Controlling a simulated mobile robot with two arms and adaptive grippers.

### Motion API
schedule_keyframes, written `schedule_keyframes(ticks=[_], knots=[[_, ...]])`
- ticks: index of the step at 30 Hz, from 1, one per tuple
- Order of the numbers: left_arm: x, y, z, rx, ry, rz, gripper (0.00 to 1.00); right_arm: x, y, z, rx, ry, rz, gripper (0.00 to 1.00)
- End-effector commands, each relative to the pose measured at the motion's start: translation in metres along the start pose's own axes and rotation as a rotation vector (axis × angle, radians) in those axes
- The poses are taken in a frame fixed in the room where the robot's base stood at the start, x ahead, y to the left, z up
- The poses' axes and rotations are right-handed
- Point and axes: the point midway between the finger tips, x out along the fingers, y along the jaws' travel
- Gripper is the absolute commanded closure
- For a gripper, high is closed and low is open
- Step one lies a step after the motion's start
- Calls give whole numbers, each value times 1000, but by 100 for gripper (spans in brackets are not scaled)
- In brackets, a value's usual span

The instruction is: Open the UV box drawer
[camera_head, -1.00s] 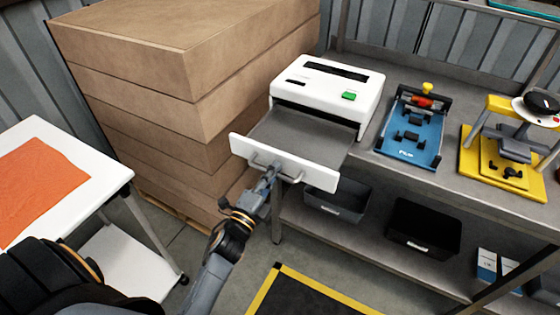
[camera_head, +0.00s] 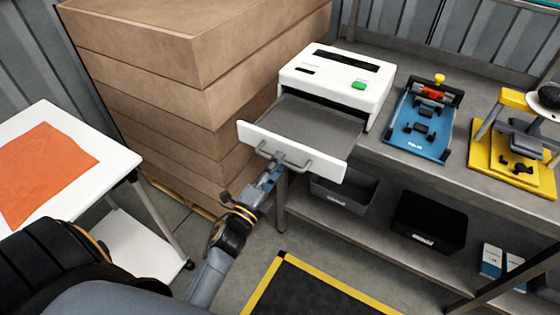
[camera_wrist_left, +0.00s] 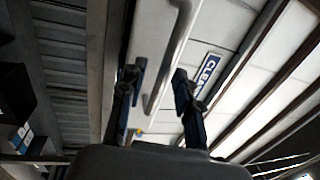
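The UV box (camera_head: 336,80) is a white unit with a dark slot and a green button, on the grey bench. Its drawer (camera_head: 315,122) is pulled well out, showing a grey tray floor. The white drawer front (camera_head: 300,152) carries a grey bar handle (camera_head: 300,168). My left gripper (camera_head: 277,164) is at the handle's left part, in front of the drawer. In the left wrist view the handle (camera_wrist_left: 172,55) runs between the two fingers (camera_wrist_left: 158,85), which stand apart; I see no clear grip on it. My right gripper is not in view.
Stacked cardboard cartons (camera_head: 200,45) stand close left of the drawer. A blue fixture (camera_head: 420,125) and a yellow fixture (camera_head: 512,165) are right on the bench (camera_head: 400,170). A white table (camera_head: 110,160) with orange cloth (camera_head: 42,165) is left.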

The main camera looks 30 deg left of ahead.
Motion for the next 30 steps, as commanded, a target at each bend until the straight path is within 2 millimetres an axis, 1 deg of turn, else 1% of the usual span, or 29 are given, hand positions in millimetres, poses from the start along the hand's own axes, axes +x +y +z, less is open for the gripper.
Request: schedule_keyframes(ticks=[1,9,12,15,20,30], knots=[[-11,1,0,-1,-1,3,67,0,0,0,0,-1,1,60],[-69,1,0,-1,-2,5,67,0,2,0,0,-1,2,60],[-85,1,0,0,-2,4,67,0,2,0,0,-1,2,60],[-96,1,0,0,-1,3,67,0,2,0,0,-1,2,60],[-104,0,0,1,0,0,67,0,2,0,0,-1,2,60],[-104,0,0,1,0,1,67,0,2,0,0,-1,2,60]])
